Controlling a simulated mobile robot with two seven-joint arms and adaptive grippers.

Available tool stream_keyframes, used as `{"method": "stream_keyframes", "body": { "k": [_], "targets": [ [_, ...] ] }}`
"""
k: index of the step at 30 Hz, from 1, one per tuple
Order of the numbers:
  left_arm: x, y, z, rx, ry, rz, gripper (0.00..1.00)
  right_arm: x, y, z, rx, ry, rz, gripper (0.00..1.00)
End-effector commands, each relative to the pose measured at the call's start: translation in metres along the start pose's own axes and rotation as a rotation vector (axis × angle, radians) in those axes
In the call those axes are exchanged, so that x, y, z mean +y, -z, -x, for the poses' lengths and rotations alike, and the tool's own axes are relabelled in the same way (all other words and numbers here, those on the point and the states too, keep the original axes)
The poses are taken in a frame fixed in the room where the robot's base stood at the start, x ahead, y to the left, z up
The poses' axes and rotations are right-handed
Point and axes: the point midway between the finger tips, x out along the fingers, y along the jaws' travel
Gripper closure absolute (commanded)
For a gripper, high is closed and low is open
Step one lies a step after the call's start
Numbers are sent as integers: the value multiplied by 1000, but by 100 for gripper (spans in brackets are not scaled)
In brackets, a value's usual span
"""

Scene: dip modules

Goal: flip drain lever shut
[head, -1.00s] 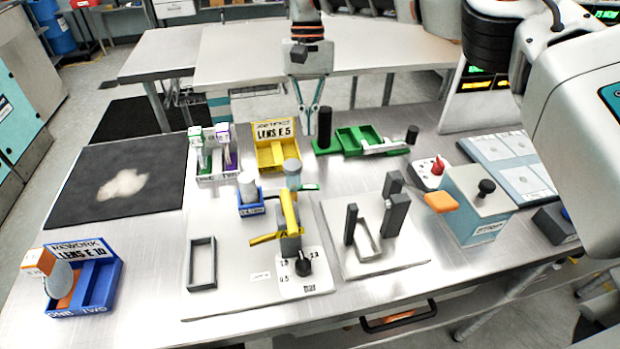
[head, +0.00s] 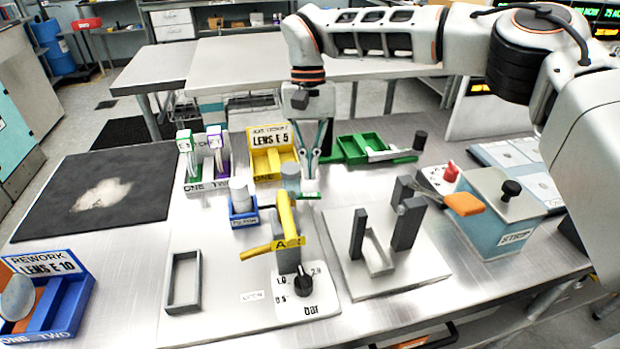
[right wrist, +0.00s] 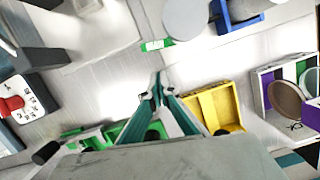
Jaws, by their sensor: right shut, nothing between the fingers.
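My right gripper (head: 310,177) is shut and empty, pointing down just behind the dip station. In the head view its tips are close to a small green tab (head: 311,195) beside a grey-blue cylinder (head: 291,180). The right wrist view shows the green tab (right wrist: 157,45) with a white mark, a gap away from the shut fingertips (right wrist: 157,87). A yellow lever (head: 262,251) marked A sticks out leftward from a grey post above a white dial plate (head: 322,303). I cannot tell for sure which one is the drain lever. My left gripper is not in view.
A small blue holder (head: 243,219) and a yellow LENS bin (head: 264,165) stand left of my gripper. A green tray (head: 362,148) is behind it to the right. Grey upright blocks (head: 405,222) stand on a plate to the right.

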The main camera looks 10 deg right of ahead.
Motion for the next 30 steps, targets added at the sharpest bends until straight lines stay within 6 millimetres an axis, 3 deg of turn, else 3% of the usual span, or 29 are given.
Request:
{"method": "stream_keyframes", "body": {
  "k": [9,18,30],
  "targets": [
    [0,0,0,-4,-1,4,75,0,-26,-9,4,2,2,100],
    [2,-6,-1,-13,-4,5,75,0,-30,-12,3,2,0,100],
    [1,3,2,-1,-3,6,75,0,-30,-10,3,14,-52,100]
  ]
}}
